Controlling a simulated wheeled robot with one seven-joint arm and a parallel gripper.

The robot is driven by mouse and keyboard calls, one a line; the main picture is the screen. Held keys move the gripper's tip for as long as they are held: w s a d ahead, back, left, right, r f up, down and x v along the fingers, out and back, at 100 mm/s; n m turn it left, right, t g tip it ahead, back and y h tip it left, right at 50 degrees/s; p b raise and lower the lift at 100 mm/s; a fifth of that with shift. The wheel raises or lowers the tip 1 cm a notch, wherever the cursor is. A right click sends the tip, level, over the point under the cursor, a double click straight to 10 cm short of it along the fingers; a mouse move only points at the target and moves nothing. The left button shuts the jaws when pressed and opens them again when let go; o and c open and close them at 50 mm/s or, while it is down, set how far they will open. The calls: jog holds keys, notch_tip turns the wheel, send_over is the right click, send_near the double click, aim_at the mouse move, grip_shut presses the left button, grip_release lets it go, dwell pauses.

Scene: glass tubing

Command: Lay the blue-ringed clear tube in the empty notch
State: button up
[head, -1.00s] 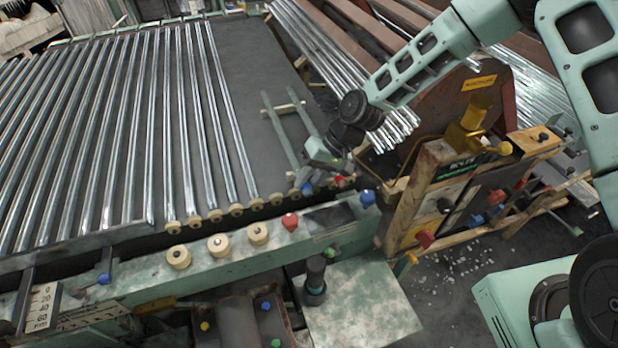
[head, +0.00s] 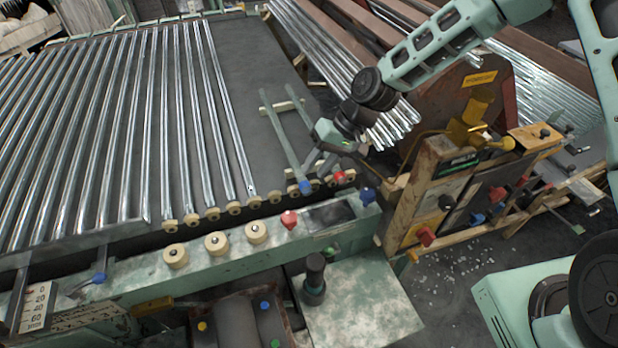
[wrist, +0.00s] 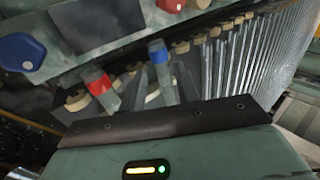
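The blue-ringed clear tube (head: 281,137) lies on the rack's right part, its blue ring at the near end. Its ringed end also shows in the wrist view (wrist: 158,58). A red-ringed tube (wrist: 98,82) lies beside it; its ring (head: 340,176) shows in the head view. My gripper (head: 316,164) is just above the near ends of these two tubes. Its fingers look apart, with the blue-ringed end between or just beyond them in the wrist view; contact cannot be told. The empty notch cannot be singled out among the cream rollers (head: 254,202).
Several long clear tubes (head: 122,130) fill the rack's left and middle. A bare grey strip (head: 247,75) separates them from the ringed tubes. A green front rail (head: 140,271) carries cream knobs and a red knob (head: 290,219). A wooden-framed control box (head: 450,190) stands at right.

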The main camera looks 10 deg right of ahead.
jog(key=s+b+v, duration=0.1)
jog(key=b+v, duration=0.1)
jog(key=v, duration=0.5)
jog(key=s+r+n+h, duration=0.2)
jog(key=s+r, duration=0.3)
jog(key=s, duration=0.8)
jog(key=s+r+n+t+h, duration=0.1)
jog(key=s+r+n+h, duration=0.2)
jog(key=s, duration=1)
notch_tip(320, 180, up, 2)
jog(key=shift+d+r+n+h, duration=0.2)
jog(key=shift+d+n+h, duration=0.1)
jog(key=shift+h, duration=0.2)
jog(key=shift+w, duration=0.1)
notch_tip(320, 180, down, 4)
jog(key=b, duration=0.3)
jog(key=shift+r, duration=0.25)
